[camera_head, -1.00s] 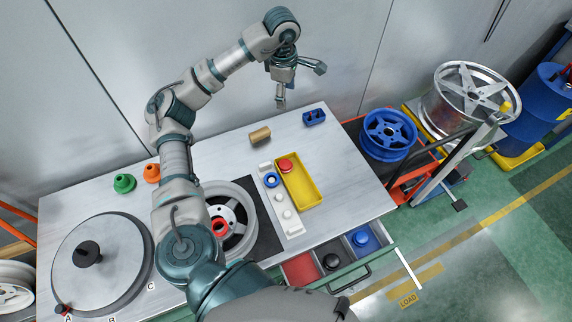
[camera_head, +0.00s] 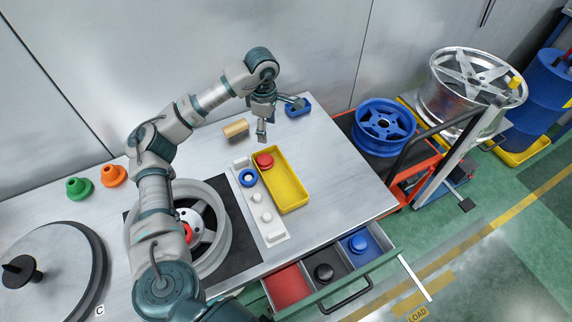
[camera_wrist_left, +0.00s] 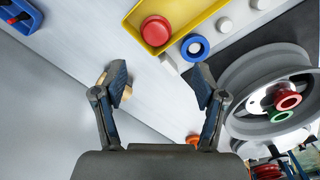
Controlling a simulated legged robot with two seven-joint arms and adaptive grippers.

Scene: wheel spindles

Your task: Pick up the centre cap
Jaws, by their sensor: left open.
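A round red cap (camera_head: 264,160) sits in the far end of the yellow tray (camera_head: 292,203). In the left wrist view the red cap (camera_wrist_left: 155,30) is near the top, beyond the fingertips, inside the yellow tray (camera_wrist_left: 201,14). I cannot tell for sure that it is the centre cap. My left gripper (camera_head: 281,120) is open and empty above the table, on the far side of the tray. In the left wrist view its fingers (camera_wrist_left: 160,85) are spread apart, touching neither cap nor tray. My right gripper is not visible.
A white peg strip (camera_head: 274,238) with a blue ring (camera_head: 248,177) lies beside the tray. A wooden block (camera_head: 236,128) and a blue bin (camera_head: 298,108) are near the gripper. A wheel (camera_head: 215,240) lies left. An open drawer (camera_head: 345,283) holds black and blue caps.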

